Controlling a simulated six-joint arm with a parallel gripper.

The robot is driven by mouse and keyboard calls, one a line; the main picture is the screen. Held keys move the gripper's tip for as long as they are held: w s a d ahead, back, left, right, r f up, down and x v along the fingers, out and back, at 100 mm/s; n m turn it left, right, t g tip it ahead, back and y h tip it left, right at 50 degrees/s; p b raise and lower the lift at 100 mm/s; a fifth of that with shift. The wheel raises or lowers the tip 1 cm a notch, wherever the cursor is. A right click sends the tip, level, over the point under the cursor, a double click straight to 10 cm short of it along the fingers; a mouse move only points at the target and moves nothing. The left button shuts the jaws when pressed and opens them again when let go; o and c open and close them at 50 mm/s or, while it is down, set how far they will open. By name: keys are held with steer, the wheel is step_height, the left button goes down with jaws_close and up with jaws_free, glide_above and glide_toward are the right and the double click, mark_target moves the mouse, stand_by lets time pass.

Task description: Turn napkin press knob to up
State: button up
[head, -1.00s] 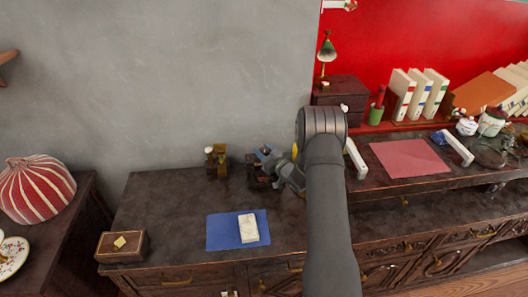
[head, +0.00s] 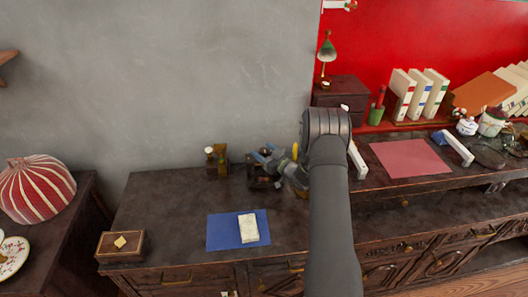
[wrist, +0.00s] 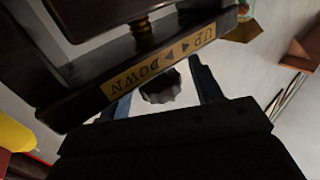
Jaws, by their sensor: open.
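The napkin press (wrist: 75,85) fills the upper left of the wrist view, a dark frame with a threaded brass screw (wrist: 144,32). Its brass label (wrist: 160,65) reads UP and DOWN with arrows, upside down in this view. The dark, ridged knob (wrist: 160,89) sticks out just below the label. My gripper (wrist: 158,82) is open, with one bluish finger on each side of the knob and visible gaps. Whether a finger touches the press is unclear. In the head view my gripper (head: 266,158) is at the dark press (head: 260,182), partly hiding it; the knob cannot be made out there.
A brass-coloured object (head: 216,160) stands left of the press. A blue cloth (head: 222,233) with a white block (head: 248,228) lies in front. A wooden box (head: 120,245) sits at the cabinet's left end. The cabinet top between box and cloth is clear.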

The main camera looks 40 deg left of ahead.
steer(key=s+d, duration=0.3)
steer(key=d, duration=1.4)
steer(key=w+a, duration=0.1)
steer(key=a, duration=0.4)
steer(key=w+a, duration=0.1)
steer(key=a, duration=0.5)
steer(key=w+a, duration=0.1)
steer(key=a, duration=0.5)
steer(key=shift+a, duration=0.1)
